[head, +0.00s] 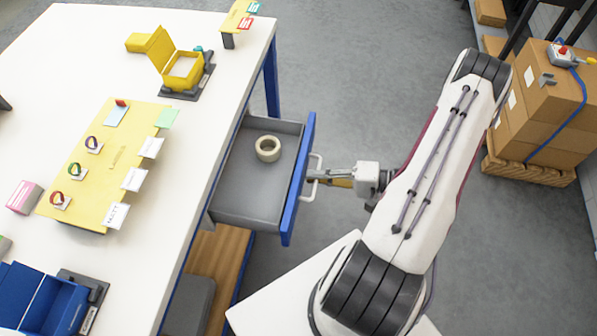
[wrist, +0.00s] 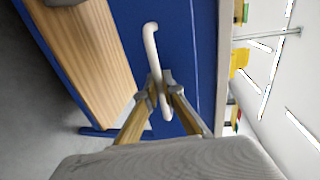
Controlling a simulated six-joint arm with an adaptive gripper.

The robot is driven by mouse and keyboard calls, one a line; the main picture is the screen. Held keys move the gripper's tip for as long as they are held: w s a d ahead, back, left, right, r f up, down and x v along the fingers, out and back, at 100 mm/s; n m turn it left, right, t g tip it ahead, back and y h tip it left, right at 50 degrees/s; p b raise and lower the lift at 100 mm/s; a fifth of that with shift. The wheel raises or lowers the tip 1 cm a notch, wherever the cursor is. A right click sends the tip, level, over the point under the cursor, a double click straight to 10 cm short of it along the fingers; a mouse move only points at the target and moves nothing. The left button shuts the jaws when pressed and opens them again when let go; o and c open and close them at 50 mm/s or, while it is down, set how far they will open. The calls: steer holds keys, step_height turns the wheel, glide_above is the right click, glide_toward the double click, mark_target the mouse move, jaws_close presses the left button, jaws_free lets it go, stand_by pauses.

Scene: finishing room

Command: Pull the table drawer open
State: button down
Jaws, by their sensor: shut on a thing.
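The table drawer (head: 262,185) stands pulled out from under the white table (head: 222,100). Its grey inside shows, with a roll of tape (head: 268,148) in it. Its blue front (head: 299,180) faces my arm and carries a white bar handle (head: 314,178). My gripper (head: 318,178) is at the handle from the right. In the wrist view my gripper (wrist: 162,90) has its two fingers shut on the handle (wrist: 151,50), against the blue drawer front (wrist: 185,45).
On the table lie a yellow board (head: 115,165) with cards and rings, an open yellow box (head: 183,68) and a blue box (head: 40,300). A wooden shelf (head: 235,255) is below the drawer. Cardboard boxes (head: 540,110) stand on a pallet at right. Grey floor is clear behind.

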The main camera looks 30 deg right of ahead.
steer(key=shift+f+v, duration=0.2)
steer(key=shift+v, duration=0.7)
steer(key=shift+f+v, duration=0.2)
steer(key=shift+v, duration=0.7)
steer(key=shift+f+v, duration=0.2)
steer(key=shift+v, duration=0.75)
steer(key=shift+d, duration=0.1)
steer(key=c, duration=2.5)
jaws_free()
steer(key=shift+s+d, duration=0.1)
steer(key=shift+s, duration=0.05)
steer(key=shift+v, duration=5.85)
